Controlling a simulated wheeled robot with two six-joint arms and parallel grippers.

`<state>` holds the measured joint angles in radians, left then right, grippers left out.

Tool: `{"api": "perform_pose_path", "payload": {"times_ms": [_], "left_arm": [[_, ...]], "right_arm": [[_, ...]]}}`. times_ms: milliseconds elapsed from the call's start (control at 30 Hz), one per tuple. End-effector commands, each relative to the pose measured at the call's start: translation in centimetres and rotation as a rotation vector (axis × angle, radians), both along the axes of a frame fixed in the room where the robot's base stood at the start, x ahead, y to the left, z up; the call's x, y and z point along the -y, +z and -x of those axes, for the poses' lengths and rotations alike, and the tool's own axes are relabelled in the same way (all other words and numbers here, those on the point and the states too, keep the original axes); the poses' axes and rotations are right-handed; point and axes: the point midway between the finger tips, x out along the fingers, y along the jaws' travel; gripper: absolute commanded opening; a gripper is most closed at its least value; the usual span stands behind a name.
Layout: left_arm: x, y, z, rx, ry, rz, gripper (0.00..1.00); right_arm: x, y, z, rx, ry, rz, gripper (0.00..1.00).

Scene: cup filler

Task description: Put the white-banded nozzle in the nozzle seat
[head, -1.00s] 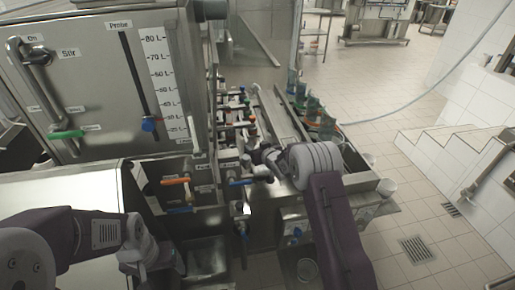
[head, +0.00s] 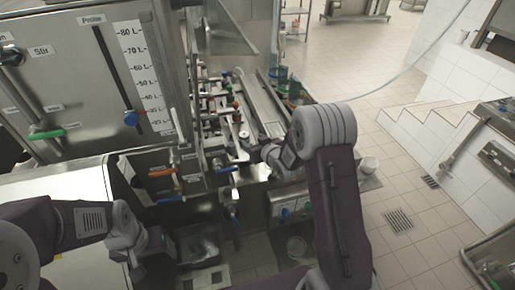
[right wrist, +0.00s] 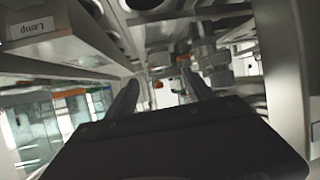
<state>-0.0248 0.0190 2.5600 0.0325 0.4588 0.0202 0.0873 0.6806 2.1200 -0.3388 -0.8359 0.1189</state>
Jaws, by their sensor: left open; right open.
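I cannot make out a white-banded nozzle or the nozzle seat for certain in either view. In the head view my right gripper (head: 258,153) reaches in beside the row of valves and fittings at the filler. In the right wrist view its two dark fingers (right wrist: 160,92) stand apart with nothing seen between them. Several grey round fittings (right wrist: 214,62) lie beyond the right finger; I cannot tell if one has a white band. My left gripper (head: 160,262) is low at the left, in front of the machine, partly hidden by its own wrist; nothing shows in it.
The steel tank (head: 75,70) with its level scale (head: 143,75) stands at the left. Lever valves with an orange handle (head: 161,172) and a blue handle (head: 228,169) stick out near my right gripper. Open tiled floor lies further right.

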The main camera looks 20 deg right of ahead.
Motion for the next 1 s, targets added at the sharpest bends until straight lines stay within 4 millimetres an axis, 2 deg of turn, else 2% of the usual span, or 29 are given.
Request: {"api": "perform_pose_path", "payload": {"times_ms": [67,167,267,300,400,500,633,1000], "left_arm": [[0.0,0.0,0.0,0.000,0.000,0.000,0.71],[0.0,0.0,0.0,0.000,0.000,0.000,0.71],[0.0,0.0,0.0,0.000,0.000,0.000,0.71],[0.0,0.0,0.0,0.000,0.000,0.000,0.71],[0.0,0.0,0.0,0.000,0.000,0.000,0.71],[0.0,0.0,0.0,0.000,0.000,0.000,0.71],[0.0,0.0,0.0,0.000,0.000,0.000,0.71],[0.0,0.0,0.0,0.000,0.000,0.000,0.71]], "right_arm": [[0.3,-0.2,1.3,-0.068,-0.023,0.020,0.61],[1.2,-1.2,5.9,-0.269,-0.083,0.059,0.61],[1.8,-2.4,13.0,-0.520,-0.140,0.084,0.61],[1.8,-2.7,16.1,-0.618,-0.156,0.087,0.61],[1.3,-3.1,23.4,-0.831,-0.178,0.082,0.61],[0.8,-3.1,28.3,-0.972,-0.181,0.074,0.61],[0.4,-3.0,31.2,-1.053,-0.180,0.067,0.61],[0.4,-3.0,31.4,-1.059,-0.180,0.067,0.61]]}}
